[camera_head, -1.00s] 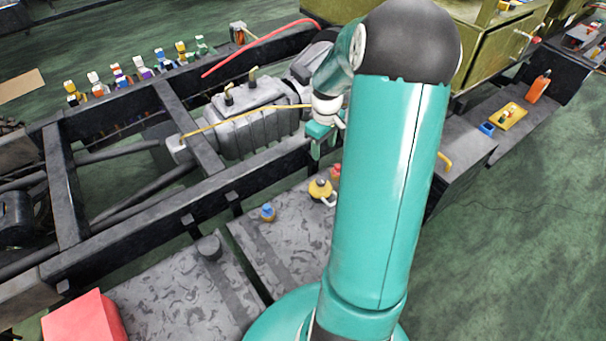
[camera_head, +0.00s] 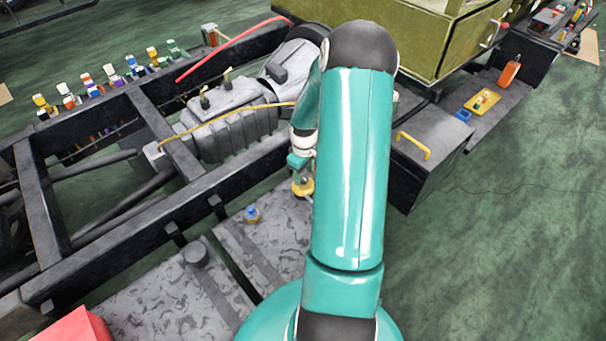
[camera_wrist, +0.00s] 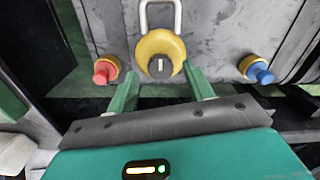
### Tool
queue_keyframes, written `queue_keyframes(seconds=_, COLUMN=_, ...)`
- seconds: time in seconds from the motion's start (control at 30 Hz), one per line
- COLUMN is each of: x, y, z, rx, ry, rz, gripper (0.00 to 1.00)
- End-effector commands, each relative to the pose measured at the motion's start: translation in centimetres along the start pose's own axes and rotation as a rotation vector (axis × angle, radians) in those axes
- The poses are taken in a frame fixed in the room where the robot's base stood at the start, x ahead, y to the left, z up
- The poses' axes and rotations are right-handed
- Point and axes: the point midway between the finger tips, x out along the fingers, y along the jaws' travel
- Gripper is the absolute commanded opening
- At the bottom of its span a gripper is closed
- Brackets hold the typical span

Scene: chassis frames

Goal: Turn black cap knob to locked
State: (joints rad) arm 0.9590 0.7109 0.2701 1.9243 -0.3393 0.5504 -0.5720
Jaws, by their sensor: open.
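A black knob (camera_wrist: 160,67) with a white line on its face sits in the middle of a round yellow body (camera_wrist: 147,47) with a grey loop handle. The white line runs roughly up and down in the wrist view. My gripper (camera_wrist: 162,77) is open, its two green fingers apart below and to either side of the knob, not closed on it. In the head view the yellow body (camera_head: 303,188) is just under my gripper, partly hidden by it. The knob itself is too small to tell there. No locked marking is readable.
A red knob (camera_wrist: 105,70) and a blue knob (camera_wrist: 257,70) flank the yellow body. The blue one also shows in the head view (camera_head: 252,214). The black chassis rail (camera_head: 150,225) runs alongside. A grey box with a yellow handle (camera_head: 414,146) stands to the right.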

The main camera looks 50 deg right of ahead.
Motion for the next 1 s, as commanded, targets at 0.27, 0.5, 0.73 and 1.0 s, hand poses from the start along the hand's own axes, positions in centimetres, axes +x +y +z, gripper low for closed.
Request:
queue_keyframes(seconds=0.27, x=1.55, y=-0.06, z=-0.20, rx=0.000, ry=0.000, rz=0.000, gripper=0.52)
queue_keyframes(seconds=0.5, x=1.51, y=-0.06, z=-0.19, rx=-0.001, ry=0.000, rz=0.000, gripper=0.38)
queue_keyframes(seconds=0.73, x=1.50, y=-0.06, z=-0.19, rx=-0.001, ry=0.000, rz=0.000, gripper=0.07)
queue_keyframes(seconds=1.0, x=1.47, y=-0.08, z=-0.24, rx=0.031, ry=0.000, rz=0.001, gripper=0.07)
